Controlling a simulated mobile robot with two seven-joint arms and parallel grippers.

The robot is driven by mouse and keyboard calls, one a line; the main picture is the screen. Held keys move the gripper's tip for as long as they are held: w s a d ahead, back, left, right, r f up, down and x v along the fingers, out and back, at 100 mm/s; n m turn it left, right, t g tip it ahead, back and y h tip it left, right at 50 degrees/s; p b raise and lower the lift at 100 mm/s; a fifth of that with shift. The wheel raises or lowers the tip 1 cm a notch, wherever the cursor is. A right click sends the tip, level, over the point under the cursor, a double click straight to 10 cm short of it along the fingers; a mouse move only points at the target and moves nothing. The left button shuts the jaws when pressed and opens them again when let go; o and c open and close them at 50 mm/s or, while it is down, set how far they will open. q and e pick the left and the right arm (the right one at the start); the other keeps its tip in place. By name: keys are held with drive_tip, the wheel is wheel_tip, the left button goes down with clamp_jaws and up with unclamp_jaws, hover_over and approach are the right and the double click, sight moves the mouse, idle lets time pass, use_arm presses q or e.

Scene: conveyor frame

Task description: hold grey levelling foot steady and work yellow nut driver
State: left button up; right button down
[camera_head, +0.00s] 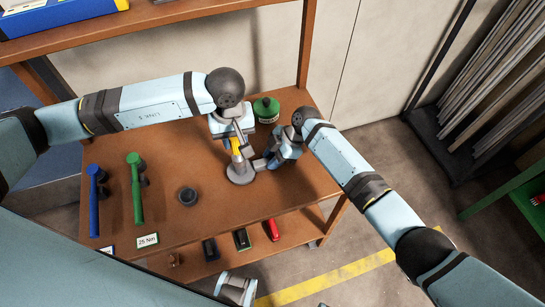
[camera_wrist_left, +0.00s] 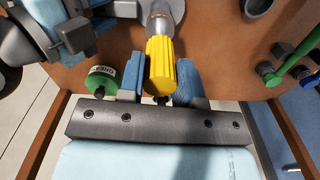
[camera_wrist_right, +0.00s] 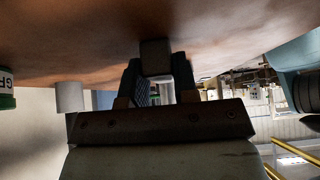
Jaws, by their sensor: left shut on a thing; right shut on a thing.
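The yellow nut driver (camera_head: 235,146) stands upright over the grey levelling foot (camera_head: 240,174) on the brown bench. My left gripper (camera_head: 238,140) is shut on the driver's handle. In the left wrist view the yellow handle (camera_wrist_left: 161,66) sits between the blue fingers, with its metal shaft (camera_wrist_left: 160,14) pointing away. My right gripper (camera_head: 262,163) comes in low from the right and is shut on a grey part of the foot; in the right wrist view a grey block (camera_wrist_right: 155,55) shows between its fingers. The driver's tip is too small to make out clearly.
A green grease container (camera_head: 266,109) stands behind the grippers. A lower shelf (camera_head: 290,235) holds small dark and red items. An orange post (camera_head: 306,45) rises behind.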

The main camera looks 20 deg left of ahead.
use_arm(q)
drive_tip(key=shift+m, duration=0.4)
drive_tip(key=shift+r, duration=2.65)
use_arm(e)
drive_tip(key=c, duration=0.8)
unclamp_jaws()
drive_tip(key=v, duration=1.2)
